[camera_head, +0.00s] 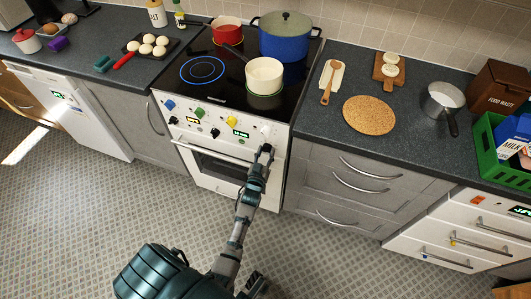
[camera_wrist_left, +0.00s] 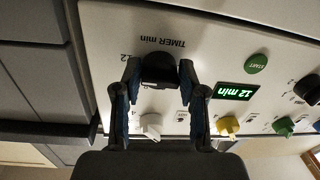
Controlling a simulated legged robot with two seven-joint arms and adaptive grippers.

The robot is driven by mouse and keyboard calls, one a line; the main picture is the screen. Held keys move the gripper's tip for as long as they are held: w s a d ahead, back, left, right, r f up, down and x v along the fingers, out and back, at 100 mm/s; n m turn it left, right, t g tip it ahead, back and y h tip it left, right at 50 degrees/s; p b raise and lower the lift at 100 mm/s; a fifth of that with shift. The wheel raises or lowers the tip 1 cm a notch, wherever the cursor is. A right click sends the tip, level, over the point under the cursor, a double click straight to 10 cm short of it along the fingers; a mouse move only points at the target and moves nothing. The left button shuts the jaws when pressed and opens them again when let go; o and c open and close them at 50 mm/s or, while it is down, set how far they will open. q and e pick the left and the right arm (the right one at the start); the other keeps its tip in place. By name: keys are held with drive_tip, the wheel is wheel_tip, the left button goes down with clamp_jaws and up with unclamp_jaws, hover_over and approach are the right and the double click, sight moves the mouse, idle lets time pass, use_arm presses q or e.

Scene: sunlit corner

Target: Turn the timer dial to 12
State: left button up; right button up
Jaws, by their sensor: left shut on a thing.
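The timer dial (camera_wrist_left: 159,70) is a black knob on the white stove front, under the print "TIMER min", which appears upside down in the left wrist view. My left gripper (camera_wrist_left: 159,88) has its two fingers on either side of the dial and is shut on it. The green display (camera_wrist_left: 234,92) beside it reads "12 min". In the head view my left gripper (camera_head: 264,150) is at the right end of the stove's control panel (camera_head: 218,124) and mostly hides the dial.
A white knob (camera_wrist_left: 151,126) and a yellow knob (camera_wrist_left: 228,126) sit close to the fingers, with a green START button (camera_wrist_left: 257,63) nearby. The floor in front is clear.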

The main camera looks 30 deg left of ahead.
use_arm(q)
drive_tip(key=shift+m, duration=0.7)
use_arm(e)
drive_tip(key=shift+x, duration=1.1)
use_arm(q)
drive_tip(key=shift+w, duration=0.1)
drive_tip(key=o, duration=1.1)
use_arm(e)
drive_tip(key=shift+f, duration=0.1)
use_arm(q)
drive_tip(key=v, duration=1.2)
drive_tip(key=shift+f, duration=0.1)
